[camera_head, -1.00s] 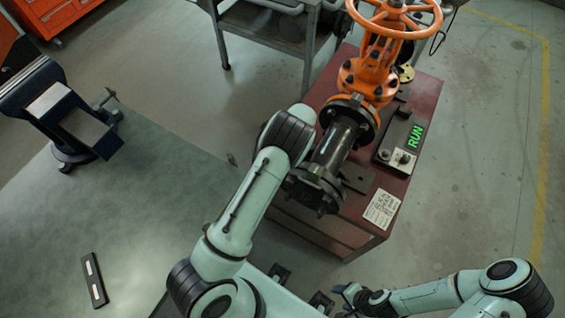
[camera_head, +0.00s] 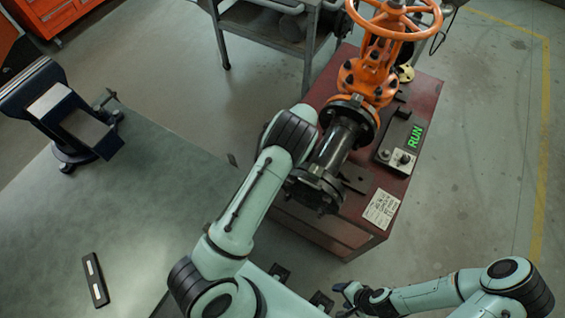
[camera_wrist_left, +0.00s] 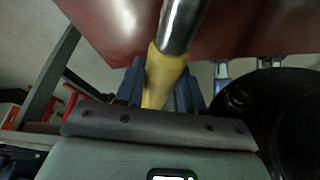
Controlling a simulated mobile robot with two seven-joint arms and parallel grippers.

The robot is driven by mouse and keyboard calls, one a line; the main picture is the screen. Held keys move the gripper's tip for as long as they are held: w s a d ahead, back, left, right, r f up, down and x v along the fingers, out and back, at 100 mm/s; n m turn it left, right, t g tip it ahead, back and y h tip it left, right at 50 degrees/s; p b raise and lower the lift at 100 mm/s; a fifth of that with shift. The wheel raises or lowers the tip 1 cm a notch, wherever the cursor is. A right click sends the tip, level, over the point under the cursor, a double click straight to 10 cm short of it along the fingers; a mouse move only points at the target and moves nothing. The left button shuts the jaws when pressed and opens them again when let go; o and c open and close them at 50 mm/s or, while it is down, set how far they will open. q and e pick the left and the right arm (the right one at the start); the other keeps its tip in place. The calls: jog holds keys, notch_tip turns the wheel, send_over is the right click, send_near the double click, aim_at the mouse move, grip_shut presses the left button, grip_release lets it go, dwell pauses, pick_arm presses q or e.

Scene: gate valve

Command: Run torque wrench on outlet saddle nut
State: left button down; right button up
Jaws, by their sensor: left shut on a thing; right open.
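In the left wrist view my left gripper (camera_wrist_left: 162,88) is shut on a yellow handle with a polished metal shaft, which I take as the torque wrench (camera_wrist_left: 165,72). The shaft runs up out of the picture, in front of a red surface, so its far end is hidden. In the head view my left arm reaches to the left side of the dark outlet pipe (camera_head: 335,150) below the orange gate valve (camera_head: 368,82); its gripper and the wrench are hidden there. I cannot make out the saddle nut. My right gripper (camera_head: 347,291) is open and empty at the bottom, apart from the stand.
The valve stands on a red stand (camera_head: 425,100) with a control box (camera_head: 397,155), a green RUN sign (camera_head: 415,137) and a paper label (camera_head: 381,208). A grey cart (camera_head: 275,35) stands behind. A grey-green table (camera_head: 130,210) fills the left. Floor at right is clear.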

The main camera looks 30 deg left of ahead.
pick_arm(q)
jog(key=shift+r, duration=0.25)
pick_arm(e)
jog(key=shift+r, duration=0.15)
pick_arm(q)
jog(key=shift+w+r+p, duration=0.1)
jog(key=shift+r+p, duration=1.05)
jog(key=shift+r, duration=1.35)
pick_arm(e)
jog(key=shift+w+r, duration=1.25)
jog(key=shift+r, duration=0.2)
